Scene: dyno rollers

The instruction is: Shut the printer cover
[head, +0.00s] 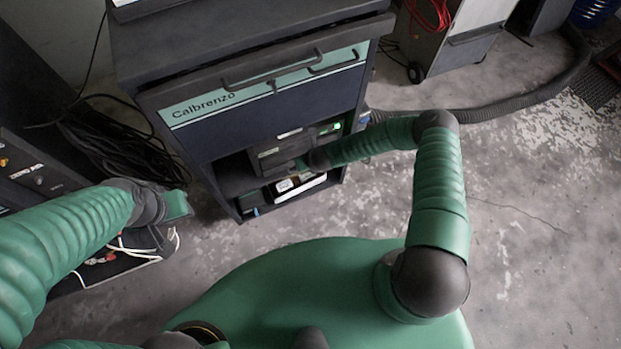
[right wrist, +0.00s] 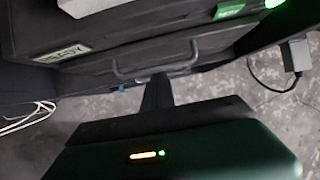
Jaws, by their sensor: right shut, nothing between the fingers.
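The dark printer (head: 300,142) sits on the open shelf of the cabinet, with a green light at its right end. In the right wrist view its dark front (right wrist: 100,60) carries a light label and a protruding bar handle (right wrist: 150,72). I cannot tell how far the cover stands open. My right gripper (head: 300,163) is at the printer's front. In the right wrist view its fingers (right wrist: 158,82) are shut and empty, with the tips close to the handle; contact is unclear. My left gripper (head: 160,238) is low at the left, away from the printer, its fingers indistinct.
The cabinet (head: 235,135) has a handled drawer marked Calbrenzo above the shelf. A white-edged item (head: 298,188) lies below the printer. Loose black cables (head: 115,140) hang left of the cabinet. A thick hose (head: 510,107) runs right.

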